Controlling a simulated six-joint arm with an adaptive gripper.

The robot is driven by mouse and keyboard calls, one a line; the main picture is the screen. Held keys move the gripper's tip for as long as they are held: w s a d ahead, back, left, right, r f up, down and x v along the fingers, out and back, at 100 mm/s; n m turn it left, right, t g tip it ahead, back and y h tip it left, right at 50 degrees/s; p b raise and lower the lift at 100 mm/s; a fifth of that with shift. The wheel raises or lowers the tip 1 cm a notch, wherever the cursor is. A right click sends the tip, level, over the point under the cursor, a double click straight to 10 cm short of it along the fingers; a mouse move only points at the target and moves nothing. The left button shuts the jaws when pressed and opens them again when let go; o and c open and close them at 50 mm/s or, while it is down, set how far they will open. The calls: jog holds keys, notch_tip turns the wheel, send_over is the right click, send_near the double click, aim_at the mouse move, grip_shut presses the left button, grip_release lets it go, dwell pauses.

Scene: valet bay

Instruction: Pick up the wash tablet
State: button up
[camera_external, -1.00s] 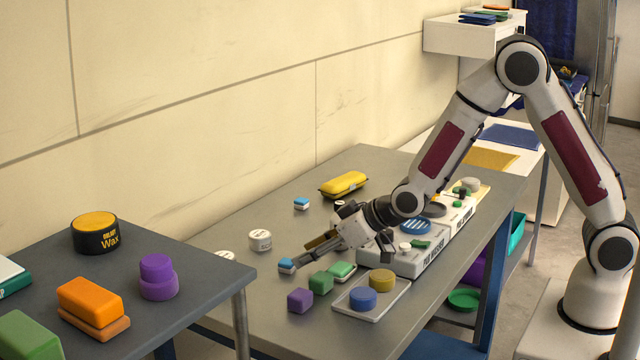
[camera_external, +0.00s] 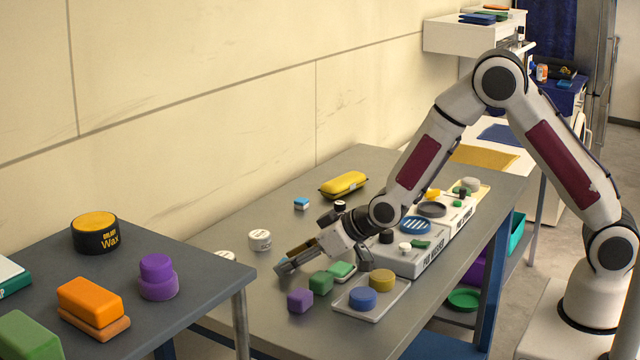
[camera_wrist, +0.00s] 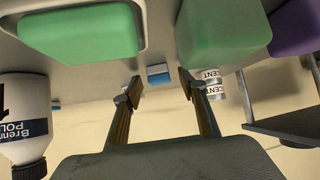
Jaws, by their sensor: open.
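A small blue-and-white block, likely the wash tablet (camera_wrist: 158,76), lies on the table between and just beyond my fingertips in the wrist view. In the external view it is hidden behind my gripper (camera_external: 288,261), which is low over the table. My gripper is open, with a finger on each side of the block in the wrist view (camera_wrist: 160,87), and holds nothing. I cannot tell whether the fingers touch the block. A similar blue-and-white block (camera_external: 301,203) lies farther back, near the wall.
A green block (camera_external: 321,283), a green-and-white sponge (camera_external: 342,271) and a purple block (camera_external: 300,300) stand close to my gripper. White tins (camera_external: 260,240) stand behind it. A tray (camera_external: 345,312) holds blue and yellow discs. The table's left front is clear.

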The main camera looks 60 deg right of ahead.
dwell(0.4)
jog(key=c, duration=1)
jog(key=shift+r, duration=0.15)
notch_tip(320, 180, up, 10)
dwell(0.7)
